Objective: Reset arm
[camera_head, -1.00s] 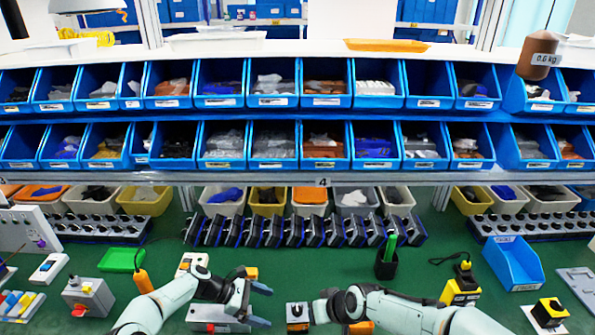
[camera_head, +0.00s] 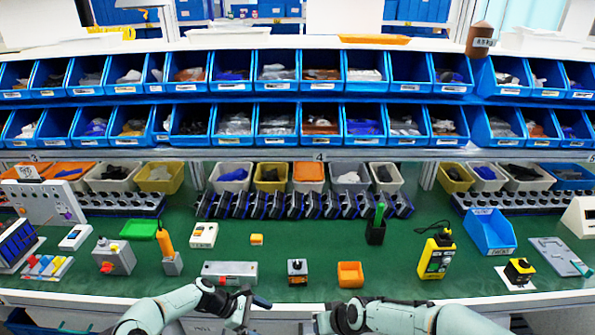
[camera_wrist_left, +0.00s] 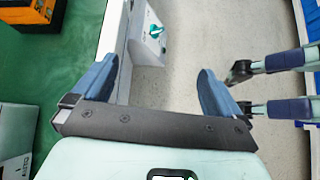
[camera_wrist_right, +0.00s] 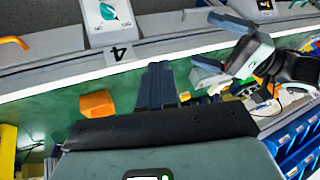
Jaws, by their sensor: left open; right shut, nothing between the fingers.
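My left gripper (camera_head: 250,306) is at the bench's front edge in the head view; the left wrist view shows its blue fingers (camera_wrist_left: 155,88) spread and empty. My right gripper (camera_head: 324,319) is just right of it, lower in the picture; the right wrist view shows its fingers (camera_wrist_right: 157,88) together with nothing between them. A small grey box with a dark knob (camera_head: 297,270) stands on the green bench behind both grippers, apart from them. A teal rotary knob (camera_wrist_left: 155,32) on a light plate shows in the left wrist view; a similar one (camera_wrist_right: 108,12) shows in the right wrist view.
The green bench (camera_head: 330,255) holds an orange block (camera_head: 350,274), a grey box (camera_head: 229,273), a yellow pendant (camera_head: 436,256) and a blue bin (camera_head: 490,231). Rows of blue bins (camera_head: 321,75) stand behind. Bare green surface lies between several items.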

